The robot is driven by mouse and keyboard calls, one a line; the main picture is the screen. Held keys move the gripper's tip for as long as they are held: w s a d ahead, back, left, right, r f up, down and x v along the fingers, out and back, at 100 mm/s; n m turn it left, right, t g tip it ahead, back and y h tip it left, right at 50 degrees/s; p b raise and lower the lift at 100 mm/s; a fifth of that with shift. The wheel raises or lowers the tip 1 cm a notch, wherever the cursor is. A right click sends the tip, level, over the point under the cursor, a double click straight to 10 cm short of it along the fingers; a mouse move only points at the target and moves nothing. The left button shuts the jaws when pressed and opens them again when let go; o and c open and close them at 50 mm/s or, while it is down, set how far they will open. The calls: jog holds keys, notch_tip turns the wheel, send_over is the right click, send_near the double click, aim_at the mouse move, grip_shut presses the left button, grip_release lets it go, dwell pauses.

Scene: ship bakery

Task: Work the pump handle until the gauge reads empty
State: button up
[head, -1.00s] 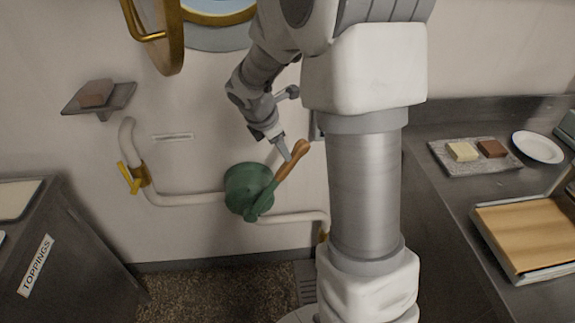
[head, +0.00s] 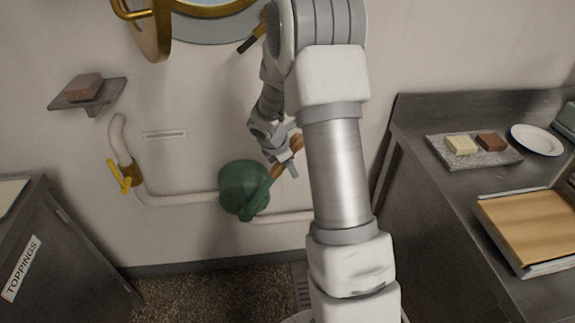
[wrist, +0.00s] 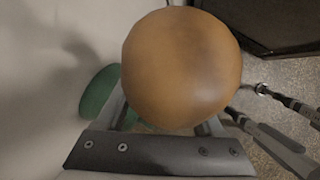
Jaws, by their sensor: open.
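The pump is a round green body (head: 240,188) on the wall pipe, with a green lever ending in a brown wooden handle (head: 297,142) that slants up to the right. My gripper (head: 281,167) is open at the handle, its fingers on either side of it. In the wrist view the rounded handle end (wrist: 180,68) fills the middle, in front of the open fingers, and hides their tips. I cannot tell whether the fingers touch it. Part of the green pump (wrist: 98,92) shows behind. I see no readable gauge; my arm covers the wall right of the handle.
A white pipe (head: 185,200) with a yellow valve handle (head: 124,176) runs left of the pump. A small wall shelf (head: 103,98) holds a brown block. The toppings cabinet (head: 75,265) stands left, and a dark counter (head: 425,185) with trays stands right.

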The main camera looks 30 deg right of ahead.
grip_shut()
dwell(1.4)
